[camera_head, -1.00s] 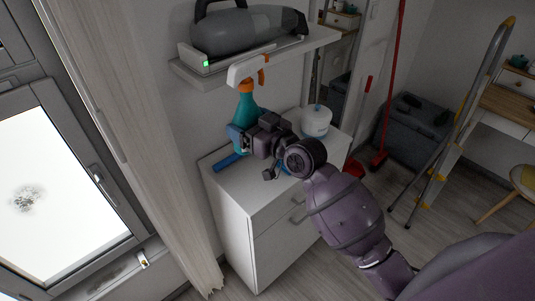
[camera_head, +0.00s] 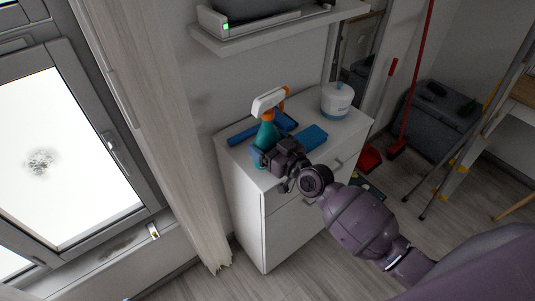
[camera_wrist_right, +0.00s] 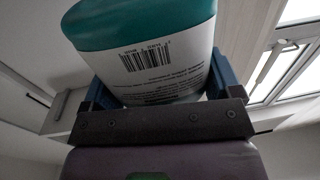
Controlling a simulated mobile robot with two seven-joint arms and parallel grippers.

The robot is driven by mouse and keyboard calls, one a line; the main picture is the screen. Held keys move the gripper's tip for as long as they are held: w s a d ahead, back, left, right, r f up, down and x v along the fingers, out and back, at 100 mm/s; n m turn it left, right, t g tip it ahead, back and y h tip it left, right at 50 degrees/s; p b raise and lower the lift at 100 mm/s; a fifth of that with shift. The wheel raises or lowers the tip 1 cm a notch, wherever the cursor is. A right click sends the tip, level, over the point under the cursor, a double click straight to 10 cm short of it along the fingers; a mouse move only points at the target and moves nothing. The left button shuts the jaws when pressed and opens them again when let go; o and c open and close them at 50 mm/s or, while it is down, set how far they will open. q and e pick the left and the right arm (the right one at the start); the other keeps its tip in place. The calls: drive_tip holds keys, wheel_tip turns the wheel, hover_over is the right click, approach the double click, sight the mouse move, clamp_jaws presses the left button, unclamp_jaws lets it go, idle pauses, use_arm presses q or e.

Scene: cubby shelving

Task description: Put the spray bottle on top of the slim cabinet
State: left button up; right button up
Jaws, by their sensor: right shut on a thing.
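The spray bottle (camera_head: 266,136) is teal with a white and orange spray head. It is upright at the left front of the slim white cabinet (camera_head: 243,205). My right gripper (camera_head: 262,158) is shut around its lower body. In the right wrist view the bottle (camera_wrist_right: 150,62) shows its white barcode label between the two blue fingers. The gripper hides the bottle's base in the head view, so I cannot tell whether it touches the cabinet top. My left gripper is not in view.
Blue cloths (camera_head: 311,137) and a white canister (camera_head: 337,100) are on the cabinet top. A wall shelf (camera_head: 290,32) is above and behind. A curtain (camera_head: 180,150) hangs at the left. A red broom and dustpan (camera_head: 370,158) stand at the right.

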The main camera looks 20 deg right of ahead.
wheel_tip(320, 180, down, 3)
drive_tip(key=shift+f+b, duration=0.2)
drive_tip(key=shift+b, duration=0.35)
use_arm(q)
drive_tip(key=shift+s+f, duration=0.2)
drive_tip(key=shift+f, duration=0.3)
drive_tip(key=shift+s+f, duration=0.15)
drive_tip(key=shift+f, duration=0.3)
use_arm(e)
drive_tip(key=shift+f, duration=0.1)
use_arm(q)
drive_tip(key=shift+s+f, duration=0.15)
use_arm(e)
drive_tip(key=o, duration=1.1)
drive_tip(key=shift+f, duration=0.15)
drive_tip(key=shift+c, duration=0.2)
drive_tip(key=shift+o, duration=0.2)
